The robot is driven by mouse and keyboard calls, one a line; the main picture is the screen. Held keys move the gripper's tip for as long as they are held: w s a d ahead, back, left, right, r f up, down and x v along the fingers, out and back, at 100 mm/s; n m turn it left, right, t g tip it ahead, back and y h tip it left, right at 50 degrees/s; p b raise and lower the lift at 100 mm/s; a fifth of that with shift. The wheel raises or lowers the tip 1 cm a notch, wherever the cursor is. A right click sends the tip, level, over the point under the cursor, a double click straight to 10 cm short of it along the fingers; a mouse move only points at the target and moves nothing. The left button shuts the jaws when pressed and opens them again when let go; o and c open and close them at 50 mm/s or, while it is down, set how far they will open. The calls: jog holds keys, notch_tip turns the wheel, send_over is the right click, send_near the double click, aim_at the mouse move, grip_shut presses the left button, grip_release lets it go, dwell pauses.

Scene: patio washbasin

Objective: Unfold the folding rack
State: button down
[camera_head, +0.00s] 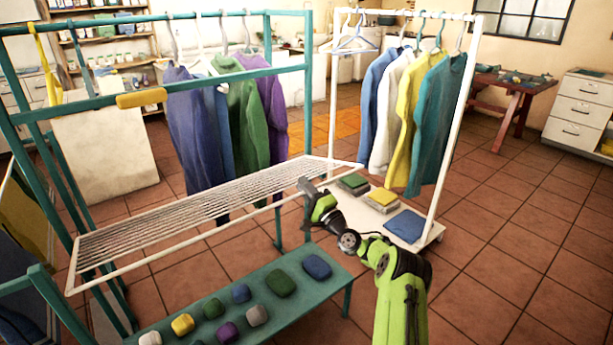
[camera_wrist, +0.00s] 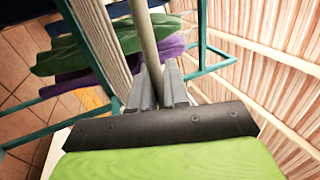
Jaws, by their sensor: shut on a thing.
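The folding rack (camera_head: 205,208) is a white slatted panel in a teal metal frame (camera_head: 240,78). It extends out from the frame, roughly level with a slight tilt, above a teal bench. My gripper (camera_head: 304,184) is at the rack's front edge bar, toward its right end. In the wrist view the fingers (camera_wrist: 157,82) are closed around a pale bar (camera_wrist: 146,42) of the rack, with its slats to the left. The exact contact at the fingertips is partly hidden.
Several coloured stones lie on the teal bench (camera_head: 340,268) below the rack. Hanging shirts (camera_head: 250,110) are behind it. A white clothes stand (camera_head: 449,130) with shirts and a low shelf is close on the right. Tiled floor is free farther right.

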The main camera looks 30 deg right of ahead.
notch_tip(320, 180, down, 6)
jog(key=s+t, duration=0.1)
jog(key=shift+s+d+f+t, duration=0.15)
jog(key=shift+s+d+t, duration=0.15)
jog(key=shift+s+d, duration=0.1)
dwell(0.4)
jog(key=c, duration=1.5)
grip_release()
jog(key=shift+s, duration=0.25)
jog(key=shift+a, duration=0.1)
